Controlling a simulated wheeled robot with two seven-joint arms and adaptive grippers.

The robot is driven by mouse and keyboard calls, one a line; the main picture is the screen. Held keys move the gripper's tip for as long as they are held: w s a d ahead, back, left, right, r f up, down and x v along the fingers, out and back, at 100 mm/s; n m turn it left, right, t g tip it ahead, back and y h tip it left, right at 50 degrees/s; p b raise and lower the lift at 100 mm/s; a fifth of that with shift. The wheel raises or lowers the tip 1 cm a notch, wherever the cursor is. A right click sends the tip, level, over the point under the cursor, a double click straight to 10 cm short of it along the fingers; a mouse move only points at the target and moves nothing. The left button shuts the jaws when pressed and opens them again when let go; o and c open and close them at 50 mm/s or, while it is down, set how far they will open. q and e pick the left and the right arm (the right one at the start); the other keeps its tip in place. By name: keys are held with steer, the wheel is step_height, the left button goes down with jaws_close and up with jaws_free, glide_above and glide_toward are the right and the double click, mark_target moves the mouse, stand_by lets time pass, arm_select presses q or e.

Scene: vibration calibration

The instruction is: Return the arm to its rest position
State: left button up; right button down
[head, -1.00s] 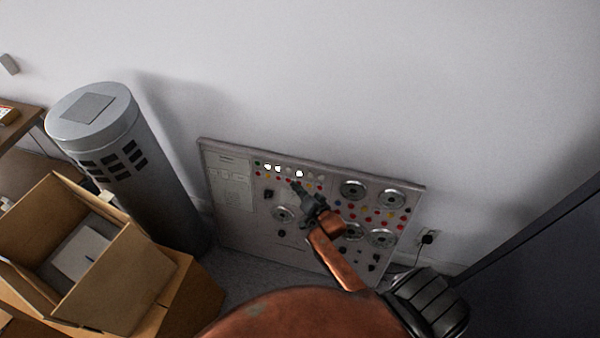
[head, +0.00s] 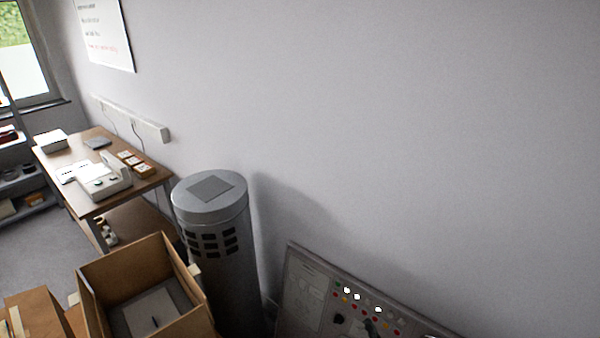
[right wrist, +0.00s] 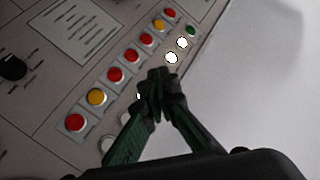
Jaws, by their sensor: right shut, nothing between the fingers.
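My right gripper (right wrist: 160,82) is shut and empty in the right wrist view, its dark green fingers meeting in front of the control panel (right wrist: 50,95). The fingertips overlap the row of white lamps; whether they touch the panel I cannot tell. White lamps glow on the panel in both views, and a row of red and yellow buttons (right wrist: 116,74) lies beside the fingers. My left gripper is in neither view.
A grey cylinder (head: 212,215) stands left of the panel against the wall. An open cardboard box (head: 95,300) is in front of it. A wooden table (head: 120,190) with devices stands at the far left. The wall area above the panel is clear.

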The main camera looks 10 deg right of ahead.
steer(key=s+a+f+n+g, duration=0.1)
steer(key=s+f+n+g, duration=0.1)
steer(key=s+f, duration=0.65)
steer(key=s+f+n+g, duration=0.1)
steer(key=s+f+g, duration=0.3)
steer(key=f, duration=0.8)
steer(key=s+a+f+n+g, duration=0.1)
steer(key=s+f+n, duration=0.1)
steer(key=s+f, duration=0.65)
steer(key=s+f+n+g, duration=0.2)
steer(key=s+f, duration=0.4)
steer(key=s, duration=0.6)
steer(key=s+f+n+g, duration=0.2)
steer(key=s+f, duration=0.4)
steer(key=s, duration=0.6)
steer(key=s+f+n+g, duration=0.2)
steer(key=s+f, duration=0.3)
steer(key=s, duration=0.7)
steer(key=shift+s+a+f+g+y, duration=0.15)
steer(key=shift+a+f+g+y, duration=0.15)
steer(key=shift+a+f+g, duration=0.15)
